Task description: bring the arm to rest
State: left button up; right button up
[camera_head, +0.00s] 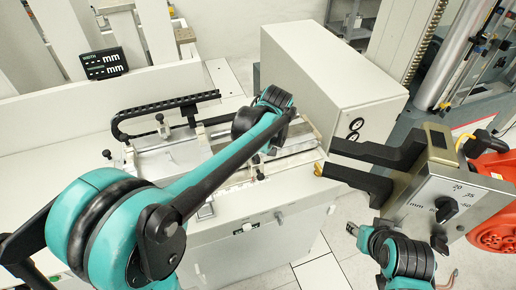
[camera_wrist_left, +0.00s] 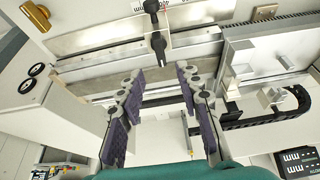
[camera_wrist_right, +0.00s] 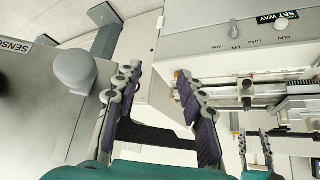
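My left arm (camera_head: 205,185), teal and black, reaches from the lower left across the bench machine. Its wrist (camera_head: 275,100) is over the machine's right part, and its fingers are hidden in the head view. In the left wrist view my left gripper (camera_wrist_left: 158,72) is open and empty, its purple-padded fingers apart above the machine's metal rails (camera_wrist_left: 110,70). My right arm (camera_head: 405,258) shows at the lower right of the head view. In the right wrist view my right gripper (camera_wrist_right: 157,75) is open and empty, in front of a white panelled housing (camera_wrist_right: 220,50).
The bench machine (camera_head: 235,240) carries a black cable chain (camera_head: 165,108). A white box (camera_head: 330,75) stands behind it. A control unit (camera_head: 450,200) with black jaws (camera_head: 375,150) stands at right, near the right arm. A millimetre display (camera_head: 103,63) sits at left.

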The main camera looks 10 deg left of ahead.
pick_arm(q)
jog(key=shift+v, duration=0.95)
jog(key=s+a+f+m+t+h+b, duration=0.1)
jog(key=s+a+f+m+b, duration=0.1)
jog(key=s+f+b, duration=0.4)
jog(key=s+a+f+m+t+h+b, duration=0.1)
jog(key=s+f+m+b, duration=0.4)
jog(key=s+f, duration=0.5)
jog(key=s+t+b, duration=0.1)
jog(key=s+b, duration=0.1)
jog(key=s, duration=0.3)
jog(key=shift+s+a+t+h, duration=0.2)
jog(key=shift+a+t+h, duration=0.1)
jog(key=shift+a, duration=0.1)
